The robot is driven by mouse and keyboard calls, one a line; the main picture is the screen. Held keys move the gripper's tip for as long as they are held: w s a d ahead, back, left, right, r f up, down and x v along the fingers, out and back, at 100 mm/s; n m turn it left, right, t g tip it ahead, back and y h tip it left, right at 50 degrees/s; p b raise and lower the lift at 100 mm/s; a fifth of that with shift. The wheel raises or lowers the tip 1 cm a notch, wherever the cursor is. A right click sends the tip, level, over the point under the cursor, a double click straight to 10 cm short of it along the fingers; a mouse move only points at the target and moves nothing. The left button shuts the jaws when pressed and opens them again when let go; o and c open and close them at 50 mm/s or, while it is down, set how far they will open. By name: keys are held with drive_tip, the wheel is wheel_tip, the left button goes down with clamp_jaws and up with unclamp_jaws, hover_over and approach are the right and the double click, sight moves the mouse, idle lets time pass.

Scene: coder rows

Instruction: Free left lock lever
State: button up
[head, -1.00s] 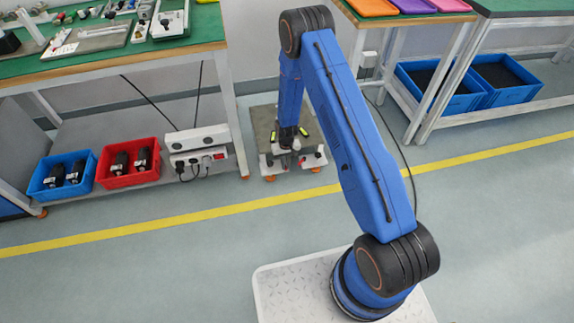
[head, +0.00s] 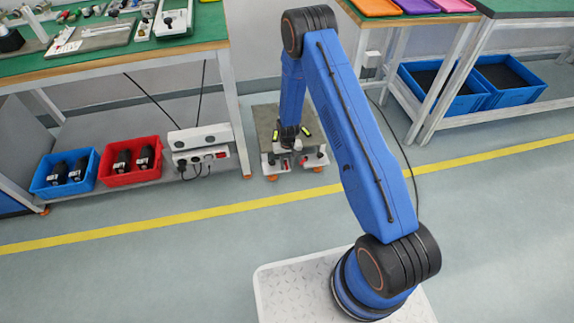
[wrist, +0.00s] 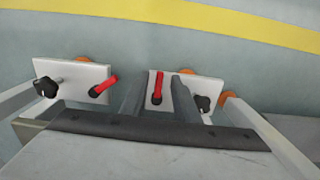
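A low trolley with a brown-grey deck (head: 265,118) and white end plates stands on the floor in the head view. Two red lock levers sit on its near end. The left lever (head: 285,165) appears in the wrist view at the right (wrist: 157,88), upright in the picture. The right lever (wrist: 103,87) is at the left there, slanted. My gripper (wrist: 158,80) is open, its two dark fingers on either side of the left lever with gaps visible. Contact and finger depth cannot be told. In the head view my gripper is over the trolley's near end.
Black knobs (wrist: 45,87) (wrist: 203,103) flank the levers on the white plates. A workbench (head: 150,58) stands left, with a blue bin (head: 45,188), a red bin (head: 140,178) and a power strip (head: 200,155) beneath. Floor with a yellow line (head: 215,211) is clear in front.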

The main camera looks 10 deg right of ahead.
drive_tip(key=shift+r, duration=0.1)
wheel_tip(320, 180, up, 17)
drive_tip(key=shift+w+d, duration=0.15)
idle(0.6)
idle(0.3)
wheel_tip(320, 180, up, 17)
drive_tip(key=t, duration=0.1)
hover_over(287, 166)
drive_tip(key=s+d, duration=0.3)
drive_tip(key=s, duration=0.1)
drive_tip(key=s+d+r+t, duration=0.1)
drive_tip(key=s+r, duration=0.3)
drive_tip(key=r, duration=0.4)
drive_tip(key=s+d+r, duration=0.1)
drive_tip(key=s+r, duration=0.4)
drive_tip(key=r, duration=0.2)
drive_tip(key=s+d+r+t, duration=0.1)
drive_tip(key=s+r, duration=0.3)
drive_tip(key=s, duration=0.6)
drive_tip(key=s+d+r+t, duration=0.1)
drive_tip(key=s+d+r, duration=0.1)
drive_tip(key=s+r, duration=0.3)
drive_tip(key=s+d+r+t, duration=0.1)
drive_tip(key=s+r, duration=0.3)
drive_tip(key=s, duration=1)
drive_tip(key=shift+s+d+r, duration=0.15)
drive_tip(key=shift+s+d, duration=0.15)
drive_tip(key=shift+d, duration=0.2)
